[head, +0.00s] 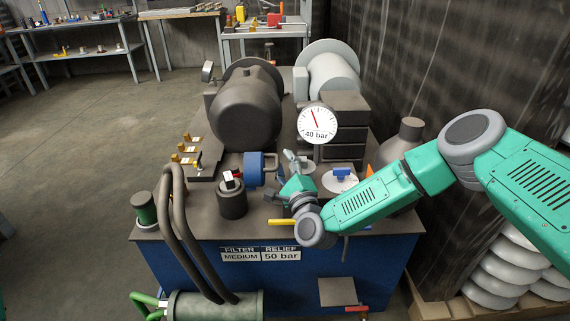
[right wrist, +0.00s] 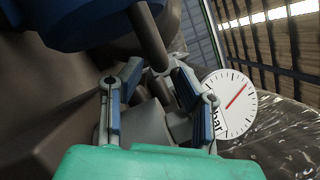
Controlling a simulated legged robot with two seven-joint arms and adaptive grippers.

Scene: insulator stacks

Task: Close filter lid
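I cannot tell for sure which part is the filter lid. A sign reading FILTER MEDIUM and RELIEF 50 bar (head: 260,253) is on the front of the blue machine (head: 190,270). Below it lies a dark green cylinder (head: 225,306) with a bright green handle (head: 148,302) at its left end, cut by the lower edge. My right gripper (head: 291,157) is over the machine top, beside a blue round part (head: 253,168). In the right wrist view its fingers (right wrist: 155,88) stand apart, with a dark rod (right wrist: 148,38) beyond them; nothing is clearly gripped. My left gripper is not in view.
A pressure gauge (head: 317,124) stands close behind my right gripper. A black cylinder (head: 231,202), curved dark hoses (head: 178,220) and a blue-handled valve (head: 342,174) crowd the machine top. White insulator stacks (head: 500,275) stand at right. The floor at left is clear.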

